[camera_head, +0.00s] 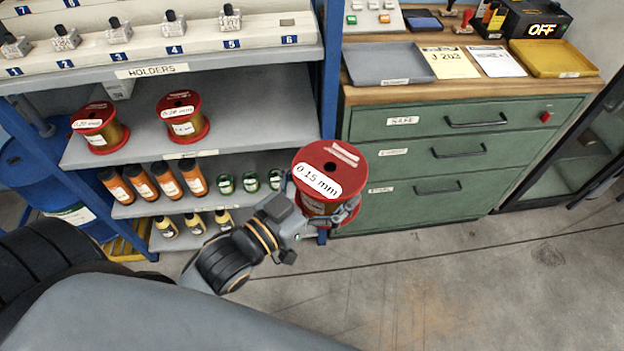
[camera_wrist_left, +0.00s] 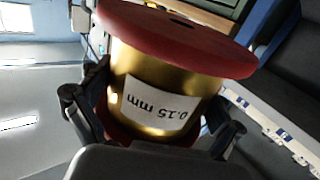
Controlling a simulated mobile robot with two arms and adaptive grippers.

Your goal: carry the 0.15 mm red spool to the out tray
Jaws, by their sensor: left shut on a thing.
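The 0.15 mm red spool (camera_head: 327,172) has red flanges and a white label. My left gripper (camera_head: 330,214) is shut around its gold middle and holds it upright in the air in front of the bench drawers. The left wrist view shows the spool (camera_wrist_left: 160,90) between the two fingers, its label upside down. On the wooden bench top lie a grey tray (camera_head: 388,66) and a yellow tray (camera_head: 553,60). Their labels are too small to read.
Two more red spools stand on the left shelf (camera_head: 240,112), above several orange, green and yellow-capped containers. Two cards (camera_head: 450,62) lie between the trays. The green drawers (camera_head: 455,150) are shut.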

